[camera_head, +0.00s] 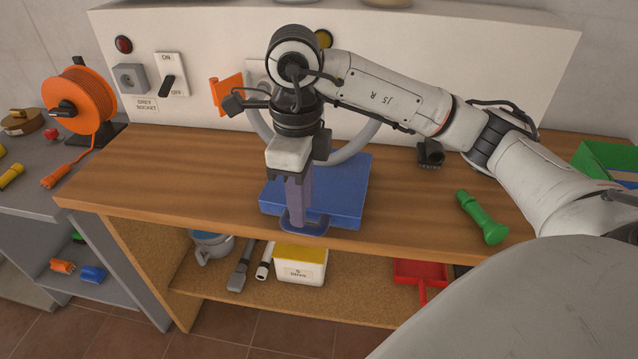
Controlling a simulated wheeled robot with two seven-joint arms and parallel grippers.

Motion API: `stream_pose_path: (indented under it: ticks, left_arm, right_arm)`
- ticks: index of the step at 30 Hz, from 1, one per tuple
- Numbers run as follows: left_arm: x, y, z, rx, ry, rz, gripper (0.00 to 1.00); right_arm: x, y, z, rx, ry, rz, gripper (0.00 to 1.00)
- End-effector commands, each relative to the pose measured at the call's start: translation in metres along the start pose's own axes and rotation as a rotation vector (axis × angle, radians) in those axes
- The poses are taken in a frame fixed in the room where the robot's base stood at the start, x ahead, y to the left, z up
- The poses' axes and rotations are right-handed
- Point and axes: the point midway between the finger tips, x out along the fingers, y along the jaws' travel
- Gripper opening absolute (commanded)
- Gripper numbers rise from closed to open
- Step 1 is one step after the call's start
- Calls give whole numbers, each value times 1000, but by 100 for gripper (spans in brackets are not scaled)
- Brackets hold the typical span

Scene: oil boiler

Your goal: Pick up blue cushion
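The blue cushion (345,190) is a flat, blue, square-edged block lying on the wooden worktop near its front edge. My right gripper (304,222) points down over the left front part of the cushion. Its fingers overlap the cushion's front edge in the picture and hide part of it. I cannot tell whether the fingers are closed on the cushion or only beside or above it. My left gripper is out of view.
A green cylindrical tool (482,217) and a black fitting (430,154) are on the worktop (150,185) to the right. A white panel with a switch (170,75) stands behind. An orange cable reel (80,100) is at left. The lower shelf holds a yellow-white box (300,267).

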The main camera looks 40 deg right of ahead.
Motion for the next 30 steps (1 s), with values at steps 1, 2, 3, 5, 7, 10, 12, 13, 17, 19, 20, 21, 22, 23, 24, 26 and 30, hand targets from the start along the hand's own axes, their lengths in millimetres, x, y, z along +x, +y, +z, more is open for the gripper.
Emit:
stream_pose_path:
  ticks: [1,2,3,5,7,10,12,13,17,19,20,21,22,23,24,26,30]
  left_arm:
    - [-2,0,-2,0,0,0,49]
    - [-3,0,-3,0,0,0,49]
    - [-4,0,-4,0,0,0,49]
    - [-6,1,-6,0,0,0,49]
    - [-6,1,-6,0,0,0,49]
    - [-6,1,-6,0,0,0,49]
    - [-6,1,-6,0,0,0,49]
    - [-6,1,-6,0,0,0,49]
    - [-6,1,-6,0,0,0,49]
    - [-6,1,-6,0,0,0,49]
    - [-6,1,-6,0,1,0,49]
    - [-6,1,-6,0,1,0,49]
    - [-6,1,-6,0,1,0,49]
    - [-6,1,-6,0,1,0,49]
    - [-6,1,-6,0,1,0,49]
    - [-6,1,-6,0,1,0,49]
    - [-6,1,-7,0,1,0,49]
  right_arm:
    - [6,0,-1,1,6,3,26]
    - [10,-1,-1,1,6,3,26]
    - [16,-1,0,1,7,4,26]
    - [26,-2,0,1,6,4,26]
    - [36,-2,1,1,4,3,26]
    - [46,-2,1,0,3,3,26]
    - [48,-2,1,0,1,2,26]
    - [49,-2,2,0,1,1,26]
    - [49,-2,2,0,1,1,26]
    - [48,-2,2,0,1,2,21]
    - [48,-2,2,0,1,2,16]
    - [48,-2,2,0,1,2,10]
    - [48,-2,2,0,1,2,4]
    - [48,-2,2,0,1,2,0]
    - [48,-2,2,0,1,2,0]
    - [48,-3,2,0,0,1,0]
    - [48,-3,2,0,0,1,0]
